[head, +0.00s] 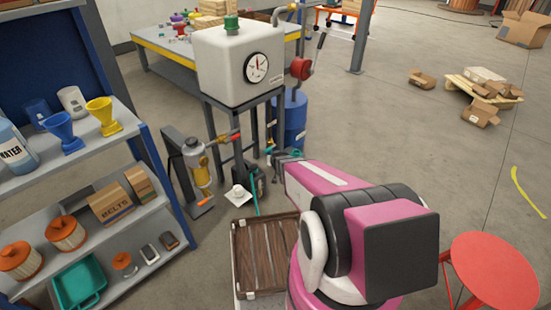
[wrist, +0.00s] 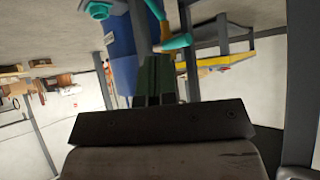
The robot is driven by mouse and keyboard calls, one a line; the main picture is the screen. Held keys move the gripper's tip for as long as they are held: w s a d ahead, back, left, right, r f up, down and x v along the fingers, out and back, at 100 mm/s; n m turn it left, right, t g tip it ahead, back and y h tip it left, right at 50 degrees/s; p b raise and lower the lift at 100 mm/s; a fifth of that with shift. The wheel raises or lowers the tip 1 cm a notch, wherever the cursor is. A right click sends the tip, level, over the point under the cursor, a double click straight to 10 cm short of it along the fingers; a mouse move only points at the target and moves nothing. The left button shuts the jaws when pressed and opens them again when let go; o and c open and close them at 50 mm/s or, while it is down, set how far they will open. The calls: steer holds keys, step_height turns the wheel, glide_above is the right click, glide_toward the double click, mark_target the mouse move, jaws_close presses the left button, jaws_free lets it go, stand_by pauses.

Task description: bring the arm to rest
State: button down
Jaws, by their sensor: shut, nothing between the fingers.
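My arm, pink with black and white joints, reaches forward from the lower right in the head view (head: 345,235). My gripper (wrist: 157,65) shows in the wrist view as dark fingers shut together beyond the wide black bar of its body. Nothing is held between them.
A white tank with a gauge (head: 228,62) stands on a grey frame, with a blue drum (head: 294,122) behind. A shelf with funnels (head: 30,190) is at left. A brown slatted crate (head: 262,258) is below the arm, a red stool (head: 492,268) at right.

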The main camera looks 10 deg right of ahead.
stand_by(0.4)
steer(key=s+r+g, duration=0.9)
steer(key=s+r, duration=1)
steer(key=s, duration=0.3)
steer(key=shift+s+d+r+n+g, duration=0.3)
steer(key=shift+s+g, duration=0.1)
steer(key=shift+d, duration=0.1)
